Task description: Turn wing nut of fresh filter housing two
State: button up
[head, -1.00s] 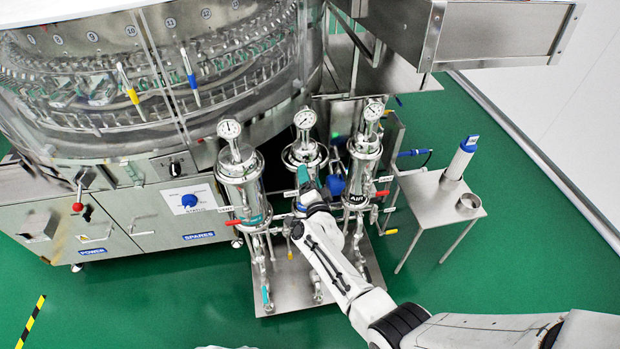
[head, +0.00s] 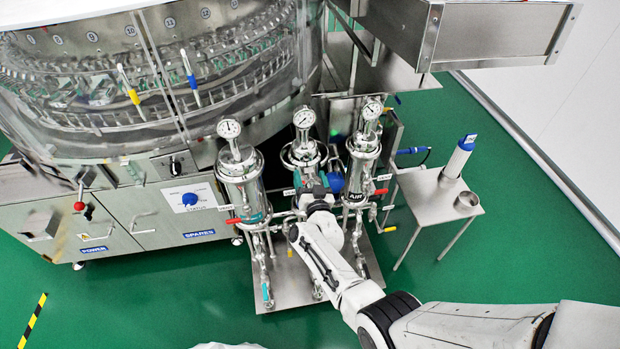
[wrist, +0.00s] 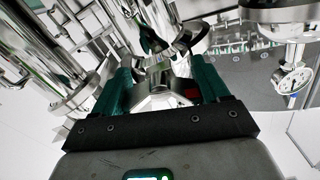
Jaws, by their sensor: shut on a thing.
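Three upright polished steel filter housings stand on a steel base plate: a left one (head: 243,180), a middle one (head: 304,153) and a right one (head: 363,160), each with a round gauge on top. My gripper (head: 311,178) is at the front of the middle housing and hides its lower body. In the wrist view, my gripper (wrist: 163,82) has its green fingers on both sides of a shiny metal piece, which looks like the wing nut (wrist: 160,75). The fingers are shut on it. Its exact shape is partly hidden by the fingers.
A blue round part (head: 336,182) sits just right of my gripper. Pipes and red-handled valves (head: 235,221) crowd around. A small steel table (head: 425,203) at right holds a white cylinder with blue cap (head: 461,155) and a steel ring (head: 466,200). Green floor in front is clear.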

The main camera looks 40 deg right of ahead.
jog(key=shift+a+f+n, duration=0.1)
jog(key=shift+f+n, duration=0.05)
jog(key=shift+n, duration=0.15)
jog(key=o, duration=1.1)
jog(key=shift+c, duration=0.2)
jog(key=p+v, duration=0.5)
jog(key=v, duration=0.5)
jog(key=shift+s+a, duration=0.2)
jog(key=shift+s, duration=0.15)
